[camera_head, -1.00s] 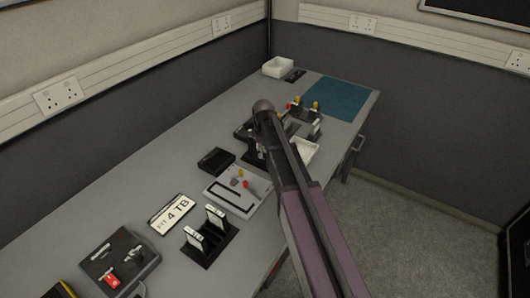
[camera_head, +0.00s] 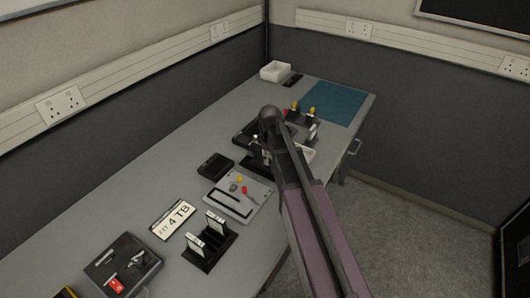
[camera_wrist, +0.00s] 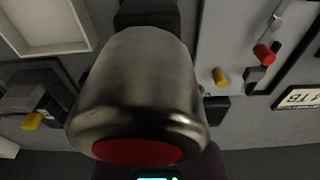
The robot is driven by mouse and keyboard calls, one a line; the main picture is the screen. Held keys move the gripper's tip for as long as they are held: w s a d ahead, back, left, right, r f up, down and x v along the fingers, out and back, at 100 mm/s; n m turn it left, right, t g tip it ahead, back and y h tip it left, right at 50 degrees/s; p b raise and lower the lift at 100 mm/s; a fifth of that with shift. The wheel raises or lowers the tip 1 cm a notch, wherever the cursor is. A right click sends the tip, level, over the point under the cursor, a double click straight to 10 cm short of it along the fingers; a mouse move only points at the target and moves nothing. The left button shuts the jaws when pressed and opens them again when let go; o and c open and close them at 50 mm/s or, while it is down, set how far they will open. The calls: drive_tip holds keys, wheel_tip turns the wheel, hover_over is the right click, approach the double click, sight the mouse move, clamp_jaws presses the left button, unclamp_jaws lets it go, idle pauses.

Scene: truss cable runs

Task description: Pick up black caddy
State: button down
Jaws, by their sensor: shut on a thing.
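My gripper (camera_head: 262,152) is low over the bench, mostly hidden behind my arm in the head view. In the wrist view a grey metal body with a red end fills the middle and hides most of the jaws. A black block, seemingly the black caddy (camera_wrist: 147,14), shows past its upper end, where my gripper is shut on it. Most of the caddy is hidden, and I cannot tell whether it is clear of the bench.
Left of my gripper are a black box (camera_head: 215,166) and a grey board (camera_head: 240,194) with coloured pieces. A rack (camera_head: 209,246) with upright units and a "4 TB" sign (camera_head: 173,219) are nearer. A blue mat (camera_head: 335,101) and white bin (camera_head: 275,71) are at the back.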

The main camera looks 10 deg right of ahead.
drive_tip(key=s+d+r, duration=0.1)
drive_tip(key=s+d, duration=0.3)
drive_tip(key=s, duration=0.6)
drive_tip(key=shift+d+p, duration=0.25)
drive_tip(key=shift+p, duration=0.2)
drive_tip(key=shift+s, duration=0.25)
